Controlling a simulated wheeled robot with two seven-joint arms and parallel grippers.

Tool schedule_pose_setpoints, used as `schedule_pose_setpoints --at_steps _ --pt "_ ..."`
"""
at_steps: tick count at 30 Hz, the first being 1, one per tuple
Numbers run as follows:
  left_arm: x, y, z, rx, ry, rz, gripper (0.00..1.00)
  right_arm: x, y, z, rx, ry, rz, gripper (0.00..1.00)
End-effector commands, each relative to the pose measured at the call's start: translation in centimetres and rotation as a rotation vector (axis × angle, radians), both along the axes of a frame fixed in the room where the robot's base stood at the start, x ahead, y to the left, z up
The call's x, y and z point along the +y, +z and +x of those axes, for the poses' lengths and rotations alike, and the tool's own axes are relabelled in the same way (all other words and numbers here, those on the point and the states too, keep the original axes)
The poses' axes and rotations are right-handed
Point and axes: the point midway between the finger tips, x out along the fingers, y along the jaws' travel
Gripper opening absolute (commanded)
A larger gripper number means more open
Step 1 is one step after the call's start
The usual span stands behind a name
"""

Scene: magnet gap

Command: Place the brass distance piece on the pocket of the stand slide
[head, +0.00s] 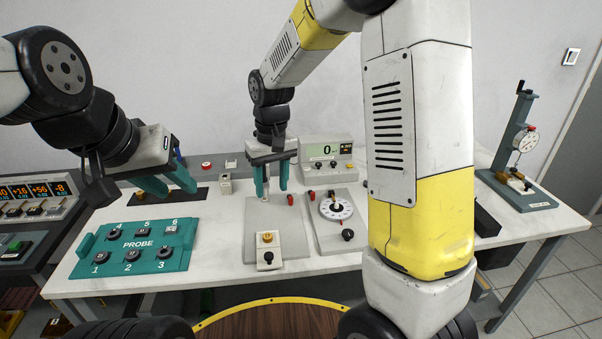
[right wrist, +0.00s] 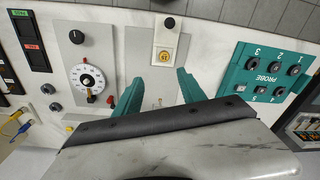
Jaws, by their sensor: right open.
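A small brass-coloured piece (head: 267,237) sits on a pale block (head: 268,259) at the front of a grey plate (head: 290,233); I take these for the distance piece and the stand slide. In the right wrist view the brass piece (right wrist: 164,56) shows a dark marking and lies beyond the fingertips. I cannot tell whether it sits in a pocket. My right gripper (head: 272,188) is open and empty above the back of the plate; its fingers (right wrist: 158,88) are apart. My left gripper (head: 179,190) is open and empty above the back of the teal probe tray.
The teal PROBE tray (head: 112,243) holds several dark pieces. A dial plate (head: 328,224) stands right of the grey plate, with a display box (head: 318,149) behind. A dial-gauge stand (head: 512,188) is at the far right. My right arm hides part of the table.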

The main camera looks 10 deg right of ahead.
Motion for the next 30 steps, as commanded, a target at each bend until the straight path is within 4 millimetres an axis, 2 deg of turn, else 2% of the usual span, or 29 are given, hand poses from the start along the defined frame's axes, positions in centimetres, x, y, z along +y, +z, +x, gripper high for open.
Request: schedule_pose_setpoints --at_steps 1,6,12,18,21,25,30 --pt "0.0 0.0 0.0 0.000 0.000 0.000 0.36 -1.3 2.2 -0.8 -0.033 -0.026 0.027 0.48" --pt "0.0 0.0 0.0 0.000 0.000 0.000 0.36 -5.4 8.0 -5.0 -0.141 -0.108 0.109 0.48" --pt "0.0 0.0 0.0 0.000 0.000 0.000 0.36 -9.2 12.5 -11.0 -0.280 -0.196 0.184 0.48" --pt "0.0 0.0 0.0 0.000 0.000 0.000 0.36 -11.4 14.0 -16.1 -0.398 -0.263 0.223 0.48" --pt "0.0 0.0 0.0 0.000 0.000 0.000 0.36 -11.8 14.2 -17.5 -0.432 -0.281 0.231 0.48" --pt "0.0 0.0 0.0 0.000 0.000 0.000 0.36 -12.0 14.2 -18.3 -0.452 -0.290 0.235 0.48" --pt "0.0 0.0 0.0 0.000 0.000 0.000 0.36 -12.0 14.2 -18.4 -0.452 -0.291 0.235 0.48"
